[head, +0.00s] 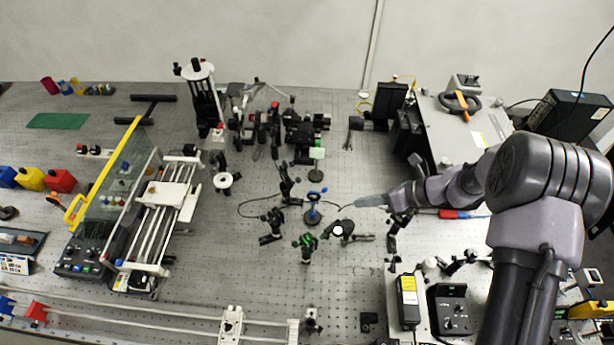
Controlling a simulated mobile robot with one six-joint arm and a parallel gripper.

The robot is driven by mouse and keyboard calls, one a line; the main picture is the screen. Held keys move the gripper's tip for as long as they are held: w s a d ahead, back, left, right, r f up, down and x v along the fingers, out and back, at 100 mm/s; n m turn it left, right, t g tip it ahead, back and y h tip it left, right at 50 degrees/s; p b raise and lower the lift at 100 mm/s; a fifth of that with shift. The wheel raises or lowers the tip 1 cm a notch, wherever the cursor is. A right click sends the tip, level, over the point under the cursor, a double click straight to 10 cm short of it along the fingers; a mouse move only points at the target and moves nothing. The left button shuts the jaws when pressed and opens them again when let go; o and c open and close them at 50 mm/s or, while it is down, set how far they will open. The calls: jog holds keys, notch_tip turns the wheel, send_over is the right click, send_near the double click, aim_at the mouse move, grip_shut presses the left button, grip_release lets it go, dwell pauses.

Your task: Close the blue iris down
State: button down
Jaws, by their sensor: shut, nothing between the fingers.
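The blue iris (313,196) stands on a post with a round base near the middle of the bench. Its blue part is small in this view, and I cannot tell how far its aperture is open. My arm reaches in from the right. My gripper (350,206) is shut and empty, a short way to the right of the iris. It appears apart from the iris, though the small scale makes the exact gap hard to tell.
A green-topped mount (306,243) and a dark mount with a white disc (339,230) stand just in front. A dark cable (258,200) loops around the left. A rail stage (160,215) with a yellow-edged clear panel is further left.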

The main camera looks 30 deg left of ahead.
aim_at(323, 191)
jog(key=a+f+p, duration=0.1)
jog(key=a+f, duration=0.3)
jog(key=a, duration=0.4)
jog(key=shift+w+a+f, duration=0.15)
jog(key=shift+a+f, duration=0.1)
jog(key=shift+a, duration=0.15)
dwell(0.5)
